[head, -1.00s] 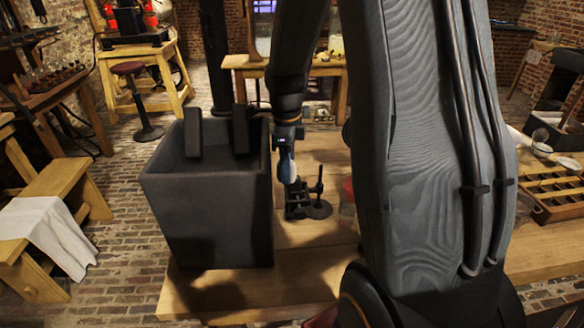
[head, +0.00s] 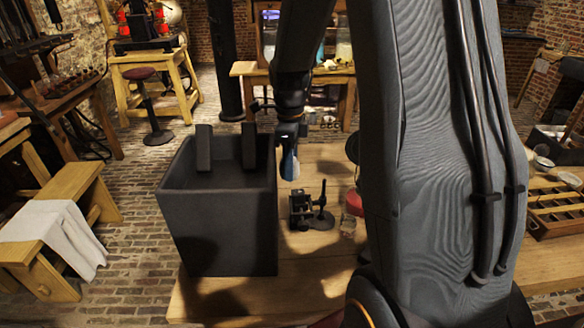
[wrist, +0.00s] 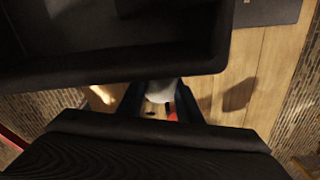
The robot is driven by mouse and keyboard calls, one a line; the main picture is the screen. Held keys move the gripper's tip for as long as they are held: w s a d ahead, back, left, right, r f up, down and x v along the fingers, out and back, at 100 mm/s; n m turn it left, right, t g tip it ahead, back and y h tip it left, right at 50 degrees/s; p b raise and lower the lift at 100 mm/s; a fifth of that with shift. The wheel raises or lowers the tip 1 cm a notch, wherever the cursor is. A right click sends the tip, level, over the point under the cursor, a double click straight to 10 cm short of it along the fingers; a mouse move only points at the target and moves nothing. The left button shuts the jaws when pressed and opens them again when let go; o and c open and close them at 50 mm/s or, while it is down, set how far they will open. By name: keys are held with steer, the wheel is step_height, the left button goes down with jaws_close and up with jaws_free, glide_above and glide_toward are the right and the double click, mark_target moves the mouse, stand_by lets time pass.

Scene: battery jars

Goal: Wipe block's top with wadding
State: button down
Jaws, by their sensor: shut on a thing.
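My gripper (head: 289,158) hangs just right of the large dark jar, over the wooden bench, and is shut. A pale wad, which looks like the wadding (wrist: 160,92), shows between the fingers in the wrist view; in the head view the gripper's lower end is pale and bluish. A small black block-like fitting (head: 300,208) with an upright rod stands on the bench below and slightly right of the gripper, apart from it. I cannot tell for sure that this is the block.
The large open dark jar (head: 222,235) stands close left of the gripper; its wall (wrist: 120,72) fills much of the wrist view. A small glass jar (head: 348,226) and a red item (head: 354,203) are right of the fitting. Bare bench (head: 290,268) lies in front.

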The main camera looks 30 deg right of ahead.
steer(key=shift+r+p, duration=1.25)
steer(key=shift+r, duration=0.25)
steer(key=shift+a+f, duration=0.1)
steer(key=shift+f, duration=0.05)
